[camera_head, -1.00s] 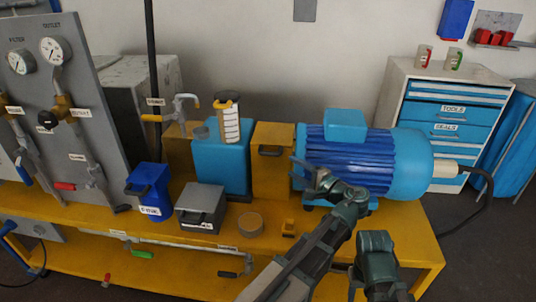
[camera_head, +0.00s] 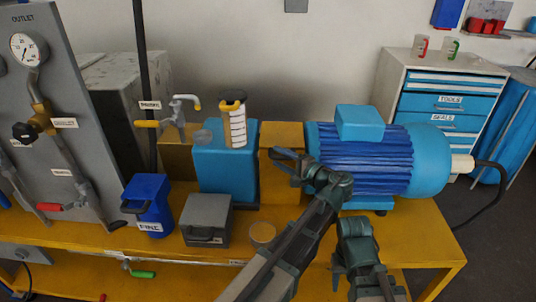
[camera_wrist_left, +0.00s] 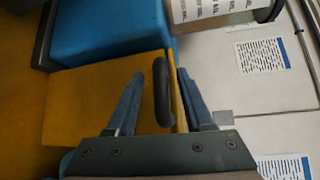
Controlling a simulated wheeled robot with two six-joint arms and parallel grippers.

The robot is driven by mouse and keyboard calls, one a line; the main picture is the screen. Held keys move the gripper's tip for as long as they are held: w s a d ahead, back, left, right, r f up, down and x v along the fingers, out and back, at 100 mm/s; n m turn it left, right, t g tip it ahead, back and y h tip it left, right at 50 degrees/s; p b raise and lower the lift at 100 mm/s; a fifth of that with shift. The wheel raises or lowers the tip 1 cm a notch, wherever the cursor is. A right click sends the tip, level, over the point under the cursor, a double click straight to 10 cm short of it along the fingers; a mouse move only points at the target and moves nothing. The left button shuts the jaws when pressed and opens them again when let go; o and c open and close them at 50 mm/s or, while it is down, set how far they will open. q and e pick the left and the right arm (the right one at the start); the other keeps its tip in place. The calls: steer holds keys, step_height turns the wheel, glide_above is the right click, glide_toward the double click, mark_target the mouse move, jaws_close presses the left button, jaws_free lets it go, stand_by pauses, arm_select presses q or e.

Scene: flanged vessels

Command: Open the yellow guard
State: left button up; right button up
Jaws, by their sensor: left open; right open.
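The yellow guard (camera_head: 283,132) stands between the blue pump body and the blue motor, partly hidden behind my left gripper. In the left wrist view the guard (camera_wrist_left: 85,105) shows as a yellow panel with a dark handle (camera_wrist_left: 162,88). My left gripper (camera_head: 285,158) is at the guard's front. In the left wrist view its open fingers (camera_wrist_left: 157,95) lie on either side of the handle; I see no clear grip on it. My right gripper (camera_head: 354,228) is low in front of the motor, apart from the guard.
The blue motor (camera_head: 365,165) stands right of the guard and the blue pump body (camera_head: 222,168) left of it. A grey box (camera_head: 206,218), a blue bin (camera_head: 150,205) and a round tan piece (camera_head: 262,233) are on the yellow bench (camera_head: 90,235). A gauge panel (camera_head: 75,125) is at left.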

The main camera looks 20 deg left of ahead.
arm_select(q)
steer(key=shift+w+a, duration=0.1)
steer(key=shift+a, duration=0.05)
jaws_close()
stand_by(1.4)
